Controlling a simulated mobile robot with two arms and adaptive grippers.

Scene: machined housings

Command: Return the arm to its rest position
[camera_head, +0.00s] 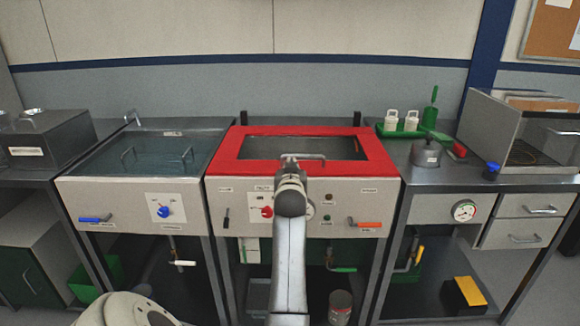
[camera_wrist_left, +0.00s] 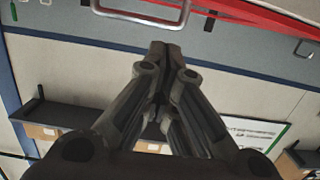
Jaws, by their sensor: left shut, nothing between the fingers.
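My left arm (camera_head: 290,245) reaches up through the middle of the head view. Its gripper (camera_head: 290,165) is in front of the red-framed lid (camera_head: 230,165) of the middle unit, close by the lid's metal handle (camera_head: 312,157). In the left wrist view the gripper (camera_wrist_left: 165,48) has its fingers together with nothing between them. A metal handle (camera_wrist_left: 150,21) shows just beyond the fingertips, apart from them in that picture. I cannot tell the exact gap in depth. My right gripper is not in view.
The middle unit's front has a red knob (camera_head: 267,212) and an orange-handled lever (camera_head: 364,224), close to my arm. A glass-lidded basin (camera_head: 150,152) stands left.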

